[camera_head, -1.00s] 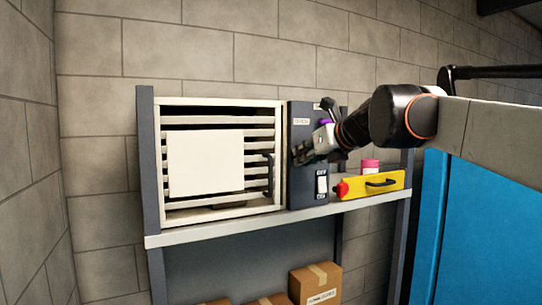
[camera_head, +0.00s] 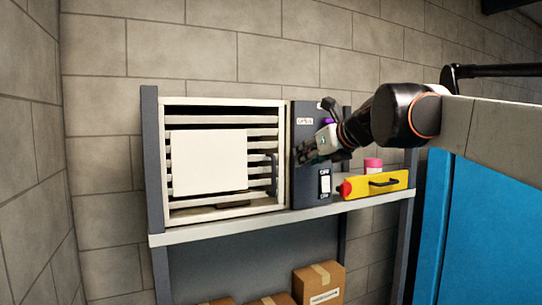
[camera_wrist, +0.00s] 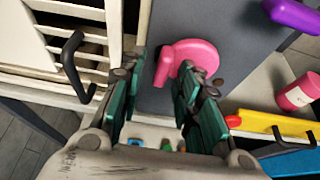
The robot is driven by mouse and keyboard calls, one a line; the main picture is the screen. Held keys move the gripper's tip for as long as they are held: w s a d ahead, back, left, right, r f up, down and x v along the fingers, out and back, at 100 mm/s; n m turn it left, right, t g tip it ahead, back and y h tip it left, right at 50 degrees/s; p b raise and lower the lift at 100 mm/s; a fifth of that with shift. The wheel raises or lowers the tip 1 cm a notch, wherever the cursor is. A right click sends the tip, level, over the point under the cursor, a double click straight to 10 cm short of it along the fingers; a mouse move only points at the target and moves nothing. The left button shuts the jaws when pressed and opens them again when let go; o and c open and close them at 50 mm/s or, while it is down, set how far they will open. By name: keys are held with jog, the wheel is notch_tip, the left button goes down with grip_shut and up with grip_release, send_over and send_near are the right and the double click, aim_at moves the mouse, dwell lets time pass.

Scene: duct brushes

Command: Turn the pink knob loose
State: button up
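The pink knob (camera_wrist: 203,52) is on the dark grey panel in the wrist view, a round disc with a stubby grip pointing to the lower left. My gripper (camera_wrist: 160,72) is open, with its green-padded fingers apart. The grip shows between the two fingertips, and the right fingertip overlaps the knob's lower part. I cannot tell whether the fingers touch it. In the head view my gripper (camera_head: 308,152) is at the front of the dark panel box (camera_head: 306,190) and hides the knob.
A slatted vent with a white plate (camera_head: 208,162) and a black handle (camera_wrist: 74,66) is left of the panel. A purple part (camera_wrist: 292,15) is at upper right. A yellow case (camera_head: 375,184) and pink-topped container (camera_head: 373,165) stand on the shelf (camera_head: 240,226). A switch (camera_head: 325,184) is below.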

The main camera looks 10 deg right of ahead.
notch_tip(320, 180, up, 10)
dwell(0.6)
dwell(0.4)
